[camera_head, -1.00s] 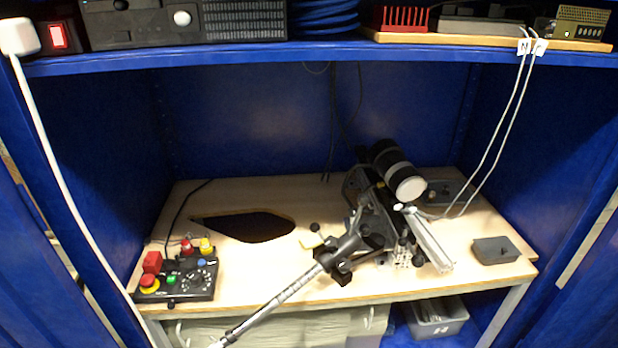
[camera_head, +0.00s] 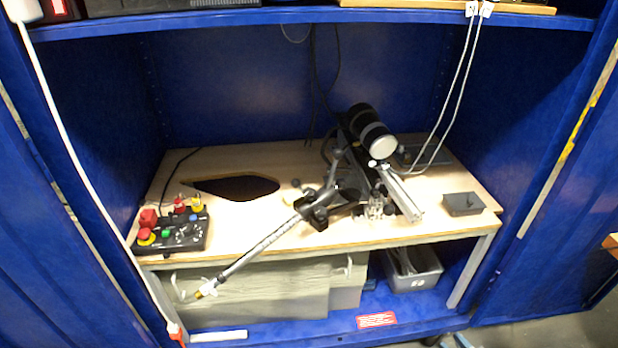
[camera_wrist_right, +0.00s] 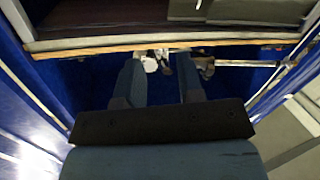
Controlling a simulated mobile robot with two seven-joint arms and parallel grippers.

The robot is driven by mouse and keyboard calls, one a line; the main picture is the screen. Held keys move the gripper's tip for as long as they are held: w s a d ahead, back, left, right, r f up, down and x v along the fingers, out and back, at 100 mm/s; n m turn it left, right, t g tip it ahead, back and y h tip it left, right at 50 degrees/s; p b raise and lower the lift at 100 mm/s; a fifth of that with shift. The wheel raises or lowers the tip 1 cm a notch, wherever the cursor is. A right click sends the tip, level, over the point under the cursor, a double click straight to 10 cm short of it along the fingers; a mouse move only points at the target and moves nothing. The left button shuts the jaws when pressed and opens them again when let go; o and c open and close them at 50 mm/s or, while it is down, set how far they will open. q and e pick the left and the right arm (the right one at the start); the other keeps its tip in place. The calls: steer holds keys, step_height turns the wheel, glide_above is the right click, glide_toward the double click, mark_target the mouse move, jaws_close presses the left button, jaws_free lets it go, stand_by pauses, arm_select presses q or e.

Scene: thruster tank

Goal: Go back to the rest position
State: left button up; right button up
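My right gripper (camera_wrist_right: 158,64) shows in the right wrist view, with two dark blue fingers standing apart and a clear gap between them. Nothing is held between them. Beyond the fingertips are a wooden board edge (camera_wrist_right: 110,48) and small white and metal parts (camera_wrist_right: 150,62), too blurred to name. In the head view I cannot make out either gripper clearly. My left gripper is not in view.
The blue cabinet holds a wooden table (camera_head: 300,230) with a black cylinder on a rail mount (camera_head: 370,127), a silver rod (camera_head: 250,252) jutting past the front edge, a control box (camera_head: 180,235) and a small grey box (camera_head: 463,204). A grey bin (camera_head: 412,272) stands below.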

steer(key=s+a+r+n+g+h, duration=0.15)
steer(key=s+a+r+g, duration=0.45)
steer(key=s+a+r, duration=0.6)
steer(key=a+m+t, duration=0.1)
steer(key=a+m, duration=0.5)
steer(key=a, duration=0.3)
arm_select(q)
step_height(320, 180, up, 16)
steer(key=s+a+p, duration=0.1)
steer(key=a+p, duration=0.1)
steer(key=p, duration=2.3)
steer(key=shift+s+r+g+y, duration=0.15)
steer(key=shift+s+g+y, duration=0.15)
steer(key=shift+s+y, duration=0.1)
arm_select(e)
step_height(320, 180, up, 17)
steer(key=d+h, duration=0.1)
steer(key=d, duration=0.1)
steer(key=shift+s+d+r, duration=0.2)
steer(key=shift+s+d, duration=0.1)
steer(key=shift+s, duration=0.1)
